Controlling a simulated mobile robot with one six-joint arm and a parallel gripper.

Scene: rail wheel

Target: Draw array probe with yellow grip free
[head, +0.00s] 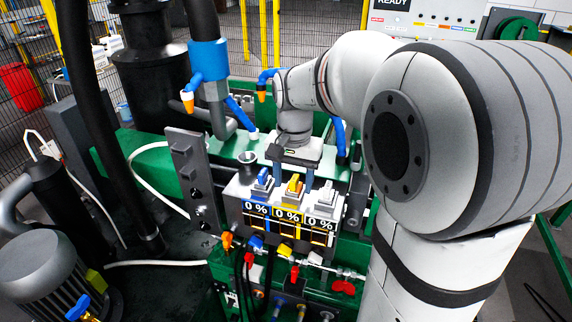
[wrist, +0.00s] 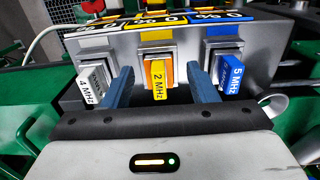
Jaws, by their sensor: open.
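The array probe with the yellow grip (head: 293,187) stands in the middle slot of a grey holder box (head: 238,190). In the wrist view the yellow grip (wrist: 158,82) reads "2 MHz" and sits in an orange-rimmed socket. My gripper (wrist: 160,78) is open, with one blue finger on each side of the yellow grip and a visible gap to each finger. In the head view my gripper (head: 294,178) reaches down to the holder from behind. The lower part of the probe is hidden in its socket.
A white probe (wrist: 95,86) marked "4 MHz" and a blue probe (wrist: 231,75) marked "5 MHz" stand close outside my fingers. In the head view, "0 %" displays (head: 288,217) face front below the probes. Blue hoses (head: 208,58) and green machinery surround the holder.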

